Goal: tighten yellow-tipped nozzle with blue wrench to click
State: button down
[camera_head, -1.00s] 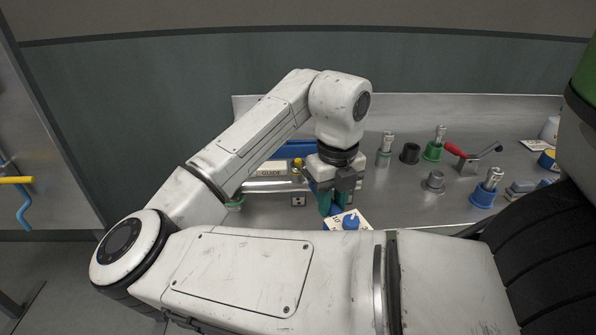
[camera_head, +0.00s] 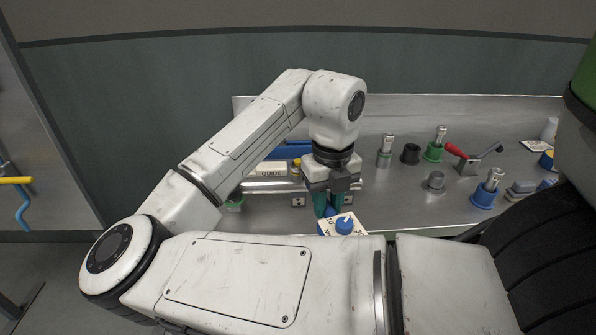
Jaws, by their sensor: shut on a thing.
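My gripper (camera_head: 328,206) points down over the metal worktop with its teal fingers shut on a blue part. This looks like the blue wrench (camera_head: 331,211), mostly hidden by the fingers and my arm. A white box with a printed scale and a blue knob (camera_head: 344,226) shows just in front of the fingers and seems joined to the wrench. A small yellow tip (camera_head: 297,162), likely the yellow-tipped nozzle, shows left of my gripper beside the white block marked GUIDE (camera_head: 271,169). Its lower part is hard to make out. The wrench's working end is hidden.
Right of my gripper stand a green-collared fitting (camera_head: 434,150), a black cap (camera_head: 411,153), a grey knob (camera_head: 435,181), a blue-based fitting (camera_head: 486,192) and a red-handled lever (camera_head: 455,150). A blue bar (camera_head: 292,149) lies behind my wrist. Bare worktop lies between.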

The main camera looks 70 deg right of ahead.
jog(key=shift+w+a+m+b, duration=0.35)
jog(key=shift+w+m, duration=0.15)
jog(key=shift+w, duration=0.15)
jog(key=shift+w+a+m+b, duration=0.4)
jog(key=shift+w+m, duration=0.1)
jog(key=shift+w, duration=0.1)
jog(key=shift+w+a+m+b, duration=0.35)
jog(key=shift+w+m, duration=0.15)
jog(key=shift+w, duration=0.15)
dwell(0.9)
jog(key=shift+w+a+m+b, duration=0.25)
jog(key=shift+w+m, duration=0.25)
jog(key=shift+w, duration=0.25)
jog(key=shift+w+a+m+b, duration=0.2)
jog(key=shift+w+m+b, duration=0.1)
jog(key=shift+w+m, duration=0.3)
jog(key=shift+w+a+m+b, duration=0.2)
jog(key=shift+w+m+b, duration=0.15)
jog(key=shift+w, duration=0.5)
dwell(1.0)
jog(key=shift+s+d+n+p, duration=0.25)
jog(key=shift+s+n+p, duration=0.55)
jog(key=shift+s, duration=0.4)
dwell(0.8)
